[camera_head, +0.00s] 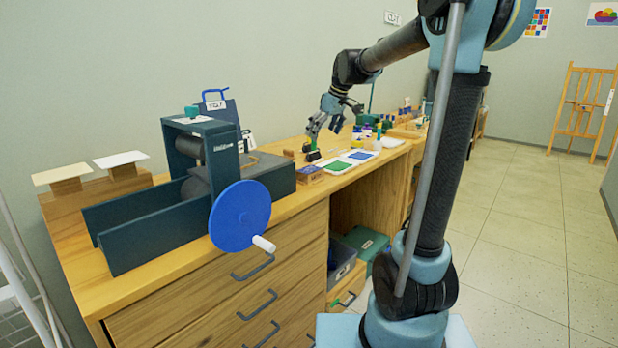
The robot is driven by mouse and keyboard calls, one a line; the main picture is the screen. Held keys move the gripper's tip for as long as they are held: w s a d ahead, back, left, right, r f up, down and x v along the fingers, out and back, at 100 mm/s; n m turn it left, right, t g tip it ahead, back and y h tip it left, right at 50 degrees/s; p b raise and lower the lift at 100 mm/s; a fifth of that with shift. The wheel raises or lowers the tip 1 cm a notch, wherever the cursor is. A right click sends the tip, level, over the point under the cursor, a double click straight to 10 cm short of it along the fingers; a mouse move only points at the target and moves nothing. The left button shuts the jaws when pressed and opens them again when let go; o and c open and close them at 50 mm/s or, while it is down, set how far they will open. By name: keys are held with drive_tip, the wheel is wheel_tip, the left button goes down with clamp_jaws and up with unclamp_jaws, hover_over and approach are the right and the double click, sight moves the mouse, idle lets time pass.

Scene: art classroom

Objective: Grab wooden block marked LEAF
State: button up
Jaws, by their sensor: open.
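A small wooden block (310,175) with a dark front face lies at the front edge of the wooden bench, right of the press. A smaller brown block (289,154) stands behind it, nearer the wall. I cannot read any marking on either, so I cannot tell which one says LEAF. My gripper (325,132) hangs open, fingers pointing down, and appears above the bench near a small dark and green object (313,152). Nothing shows between its fingers.
A dark press with a blue handwheel (240,216) fills the bench's left part. Trays with green and blue pads (348,161) lie right of the blocks. Several paint bottles (368,134) stand behind them. Open floor (535,215) lies to the right.

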approach(310, 169)
drive_tip(key=x, duration=0.5)
drive_tip(key=shift+a, duration=0.15)
drive_tip(key=shift+x, duration=2.65)
drive_tip(key=c, duration=1.1)
